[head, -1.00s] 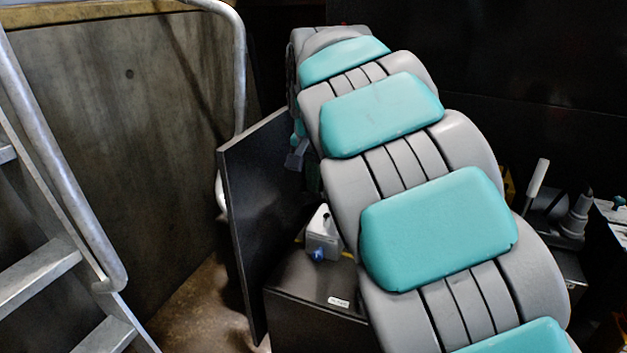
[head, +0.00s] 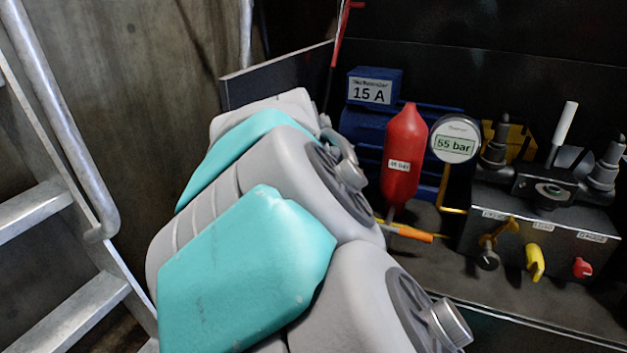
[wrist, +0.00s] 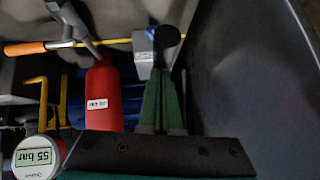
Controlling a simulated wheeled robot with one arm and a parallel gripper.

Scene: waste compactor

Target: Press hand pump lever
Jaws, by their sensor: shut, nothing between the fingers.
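A lever with a white grip (head: 565,123) stands nearly upright, leaning slightly right, on the dark valve block (head: 540,225) at the right of the head view. I take it to be the hand pump lever; it is not clearly visible in the wrist view. My gripper (wrist: 165,45) shows in the wrist view with its green fingers together and nothing held. In the head view my gripper is hidden behind my own arm, well to the left of the lever.
A red cylinder (head: 404,155) (wrist: 103,95) and a pressure gauge (head: 455,138) (wrist: 38,157) reading 55 bar stand left of the block. An orange handle (head: 410,234) (wrist: 24,48) lies low by the cylinder. A blue box (head: 375,88) is behind. Metal stairs (head: 80,290) stand left.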

